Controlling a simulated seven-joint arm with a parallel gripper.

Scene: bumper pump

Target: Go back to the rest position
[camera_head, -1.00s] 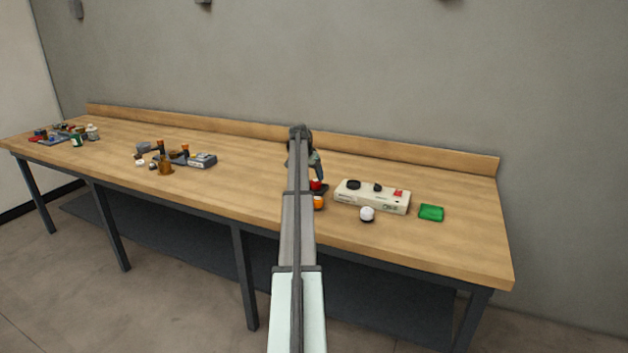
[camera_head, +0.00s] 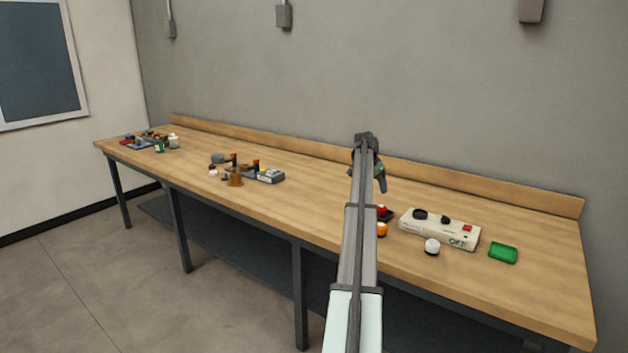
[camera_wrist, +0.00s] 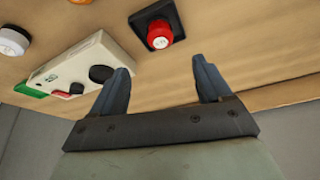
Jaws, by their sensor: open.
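My gripper (camera_wrist: 160,88) is open and empty in the wrist view, its two dark fingers apart with bare table between them. In the head view my gripper (camera_head: 381,182) is small, partly hidden behind my arm, and above the table. A red button on a black base (camera_wrist: 160,33) lies beyond the fingertips in the wrist view, apart from them. It also shows beside my arm in the head view (camera_head: 383,210). The cream box (camera_head: 439,229) with black knobs and a red switch stands to its right. That box (camera_wrist: 84,62) is left of the fingers in the wrist view.
An orange round thing (camera_head: 382,229), a white round thing (camera_head: 432,247) and a green tray (camera_head: 503,252) lie near the front right of the table (camera_head: 320,190). Brown and grey items (camera_head: 236,177) stand farther left. A raised ledge (camera_head: 480,187) runs along the back.

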